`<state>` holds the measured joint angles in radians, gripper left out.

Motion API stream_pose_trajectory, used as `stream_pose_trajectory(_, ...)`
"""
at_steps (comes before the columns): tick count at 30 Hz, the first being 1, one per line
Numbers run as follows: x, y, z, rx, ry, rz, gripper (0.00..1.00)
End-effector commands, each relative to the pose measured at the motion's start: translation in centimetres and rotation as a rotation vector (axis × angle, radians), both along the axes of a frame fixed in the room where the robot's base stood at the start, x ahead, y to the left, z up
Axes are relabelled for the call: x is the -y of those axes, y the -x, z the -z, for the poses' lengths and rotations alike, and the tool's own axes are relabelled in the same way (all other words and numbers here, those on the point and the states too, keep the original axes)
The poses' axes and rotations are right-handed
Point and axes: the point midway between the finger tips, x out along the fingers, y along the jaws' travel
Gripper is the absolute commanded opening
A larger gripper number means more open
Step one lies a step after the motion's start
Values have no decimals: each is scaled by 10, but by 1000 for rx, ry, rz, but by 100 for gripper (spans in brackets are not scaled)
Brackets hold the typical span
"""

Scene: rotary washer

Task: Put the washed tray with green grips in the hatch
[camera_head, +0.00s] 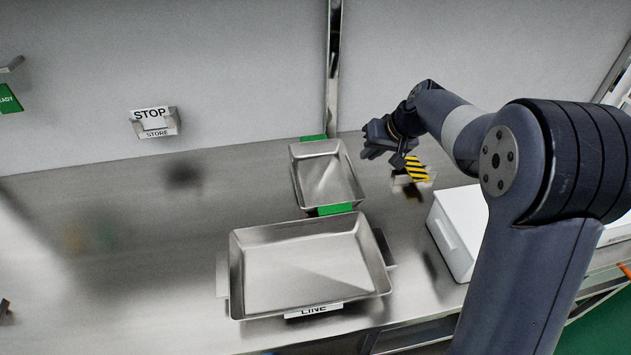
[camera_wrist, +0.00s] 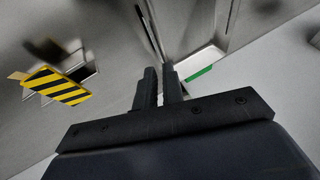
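The smaller metal tray with green grips (camera_head: 325,178) stands on the steel counter in the head view. One green grip (camera_head: 335,209) is on its near end, the other (camera_head: 313,138) on its far end. My gripper (camera_head: 366,145) is in the air at its right, apart from it. In the wrist view the two dark fingers (camera_wrist: 161,72) stand close together with a narrow gap and nothing between them. A green grip (camera_wrist: 200,73) and part of the tray show beyond them. No open hatch is clearly identifiable.
A larger metal tray (camera_head: 305,270) with plain grips stands in front, by a LINE label (camera_head: 314,311). A striped yellow-black tab (camera_head: 416,169) is right of my gripper. A white box (camera_head: 462,232) stands at right. A STOP/STORE sign (camera_head: 154,122) is on the wall. The left counter is clear.

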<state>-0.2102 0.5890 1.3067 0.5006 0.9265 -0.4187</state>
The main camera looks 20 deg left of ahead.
Motion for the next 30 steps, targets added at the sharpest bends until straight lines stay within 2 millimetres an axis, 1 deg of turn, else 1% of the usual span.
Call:
stream_pose_trajectory(2,0,-3,2,16,18,-17,9)
stream_pose_trajectory(4,-3,-6,9,19,22,-21,9)
stream_pose_trajectory(9,-16,-12,33,17,21,-21,9)
stream_pose_trajectory(12,-20,-15,42,18,21,-20,9)
stream_pose_trajectory(17,-25,-18,51,17,19,-18,9)
stream_pose_trajectory(24,-38,-25,81,14,20,-18,9)
stream_pose_trajectory(27,-42,-28,89,16,19,-17,9)
stream_pose_trajectory(30,-44,-29,92,18,18,-17,9)
